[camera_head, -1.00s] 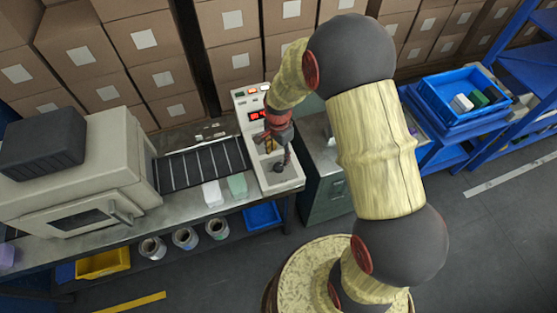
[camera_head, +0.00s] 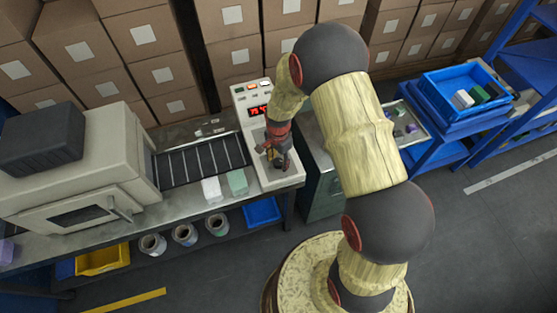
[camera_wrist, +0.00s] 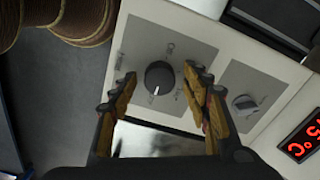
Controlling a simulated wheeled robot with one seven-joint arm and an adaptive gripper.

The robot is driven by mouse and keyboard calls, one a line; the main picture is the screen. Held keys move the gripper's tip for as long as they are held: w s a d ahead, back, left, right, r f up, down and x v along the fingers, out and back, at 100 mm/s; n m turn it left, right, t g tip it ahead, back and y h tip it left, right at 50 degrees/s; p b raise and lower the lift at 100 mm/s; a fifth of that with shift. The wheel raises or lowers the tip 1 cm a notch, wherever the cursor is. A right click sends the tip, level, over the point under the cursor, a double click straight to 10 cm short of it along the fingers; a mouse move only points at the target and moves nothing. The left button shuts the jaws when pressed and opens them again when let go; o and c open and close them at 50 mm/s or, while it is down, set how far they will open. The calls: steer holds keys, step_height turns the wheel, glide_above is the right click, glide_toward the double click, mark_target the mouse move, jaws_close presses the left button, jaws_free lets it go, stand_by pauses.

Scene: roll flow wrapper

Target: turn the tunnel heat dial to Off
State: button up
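The control panel (camera_head: 256,98) stands at the right end of the bench. In the wrist view a round black dial (camera_wrist: 159,77) with a white pointer mark sits on a grey plate (camera_wrist: 190,48). Small labels ring it but are too small to read. My gripper (camera_wrist: 158,85) is open, with one finger on each side of this dial; I see no clear contact. In the head view my gripper (camera_head: 279,160) is over the panel's lower part and hides the dial. A second, smaller grey knob (camera_wrist: 245,104) sits on another plate to the right.
A red display (camera_wrist: 303,138) is at the right of the wrist view. The conveyor (camera_head: 200,162) and tunnel machine (camera_head: 75,165) lie left of the panel. White and green blocks (camera_head: 237,181) rest on the bench edge. A blue crate (camera_head: 465,92) is at right.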

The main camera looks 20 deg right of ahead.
steer(key=shift+c, duration=1.1)
steer(key=c, duration=0.8)
